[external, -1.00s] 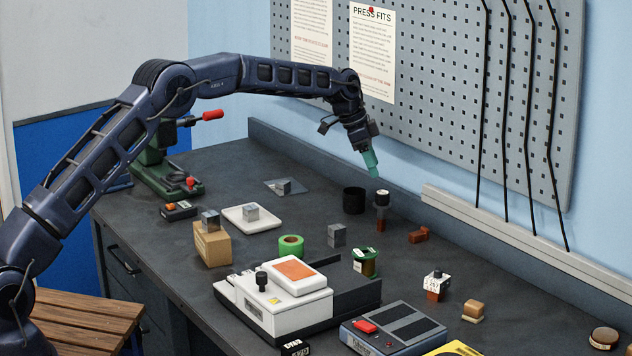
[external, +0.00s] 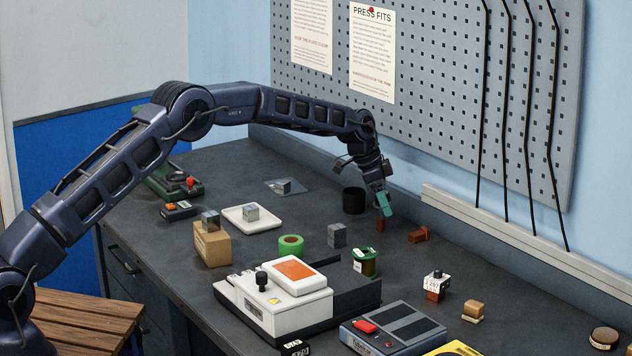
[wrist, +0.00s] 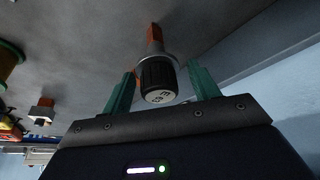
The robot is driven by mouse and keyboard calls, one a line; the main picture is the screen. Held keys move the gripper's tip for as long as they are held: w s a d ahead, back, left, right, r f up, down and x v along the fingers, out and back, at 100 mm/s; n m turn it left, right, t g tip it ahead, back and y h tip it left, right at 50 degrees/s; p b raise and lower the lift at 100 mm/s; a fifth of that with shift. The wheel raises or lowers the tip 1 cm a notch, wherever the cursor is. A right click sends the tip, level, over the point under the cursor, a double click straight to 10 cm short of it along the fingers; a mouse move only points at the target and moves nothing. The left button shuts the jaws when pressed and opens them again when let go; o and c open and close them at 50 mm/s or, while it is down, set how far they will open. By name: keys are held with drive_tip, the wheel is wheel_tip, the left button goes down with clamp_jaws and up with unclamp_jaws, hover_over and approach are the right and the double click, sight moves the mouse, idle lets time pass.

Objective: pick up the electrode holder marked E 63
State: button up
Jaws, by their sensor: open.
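The electrode holder (wrist: 158,76) stands between my gripper's two teal fingers in the wrist view. It has a black ridged cap with a white end face, whose mark seems to read E 63, a grey collar and a reddish-brown block beyond. My gripper (wrist: 161,70) is open, with a gap showing on each side of the cap. In the external view my gripper (external: 384,203) is right over the holder, and only its reddish-brown lower part (external: 380,226) shows; the fingers hide the cap.
A black cup (external: 353,201) stands close to the left of the holder. A reddish-brown piece (external: 418,236) lies to its right. A grey cube (external: 337,235) and a green spool (external: 366,263) are nearer the front. The pegboard wall (external: 440,90) rises behind.

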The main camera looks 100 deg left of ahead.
drive_tip(key=shift+f, duration=0.1)
drive_tip(key=shift+c, duration=0.3)
drive_tip(key=c, duration=1)
